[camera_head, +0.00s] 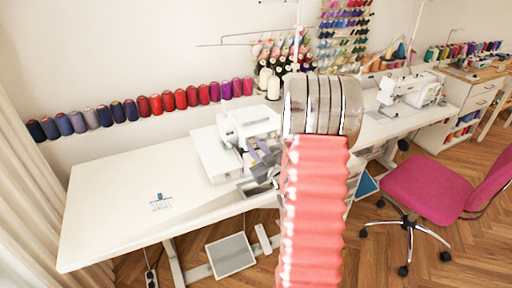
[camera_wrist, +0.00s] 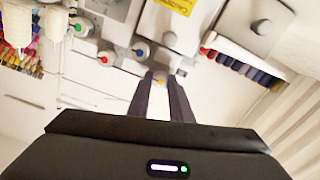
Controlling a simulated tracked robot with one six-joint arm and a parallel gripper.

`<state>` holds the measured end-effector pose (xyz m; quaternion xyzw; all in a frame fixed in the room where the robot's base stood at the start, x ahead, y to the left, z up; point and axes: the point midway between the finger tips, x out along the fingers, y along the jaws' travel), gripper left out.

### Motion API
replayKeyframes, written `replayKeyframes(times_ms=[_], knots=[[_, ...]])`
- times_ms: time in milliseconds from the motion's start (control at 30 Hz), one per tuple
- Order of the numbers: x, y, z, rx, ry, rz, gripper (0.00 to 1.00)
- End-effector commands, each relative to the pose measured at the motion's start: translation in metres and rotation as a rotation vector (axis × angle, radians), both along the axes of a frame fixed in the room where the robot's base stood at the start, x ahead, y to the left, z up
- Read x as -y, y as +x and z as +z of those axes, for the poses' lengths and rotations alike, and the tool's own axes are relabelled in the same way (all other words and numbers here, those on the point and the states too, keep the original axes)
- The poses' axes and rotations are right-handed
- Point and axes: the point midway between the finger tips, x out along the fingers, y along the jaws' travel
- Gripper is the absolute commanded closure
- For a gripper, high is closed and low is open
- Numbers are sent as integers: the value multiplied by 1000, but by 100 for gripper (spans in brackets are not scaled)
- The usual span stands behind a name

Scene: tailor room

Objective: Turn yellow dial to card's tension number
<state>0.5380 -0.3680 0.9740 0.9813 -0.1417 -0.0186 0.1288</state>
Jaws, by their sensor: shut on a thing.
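The yellow dial (camera_wrist: 160,78) is a small yellow-marked knob on the white sewing machine (camera_wrist: 210,30), seen between my fingertips in the wrist view. My gripper (camera_wrist: 159,80) is shut on it, and the fingers hide much of the dial and its marks. In the head view the machine (camera_head: 232,125) stands on the white table, and my gripper (camera_head: 262,172) is at its front, partly behind my arm. A yellow card or label (camera_wrist: 178,4) with dark print is at the top edge of the wrist view. Its number is not readable.
Knobs marked green (camera_wrist: 81,27), red (camera_wrist: 106,58) and blue (camera_wrist: 141,51) sit close by my fingers. A pink chair (camera_head: 435,185) stands at right.

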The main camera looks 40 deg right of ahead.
Motion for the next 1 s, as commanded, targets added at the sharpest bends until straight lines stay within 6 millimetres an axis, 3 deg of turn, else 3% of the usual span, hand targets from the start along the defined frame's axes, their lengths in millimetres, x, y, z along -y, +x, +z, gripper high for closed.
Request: replayKeyframes(times_ms=[467,1000], knots=[[0,0,0,12,42,-1,100],[0,-1,-1,104,358,-1,100]])
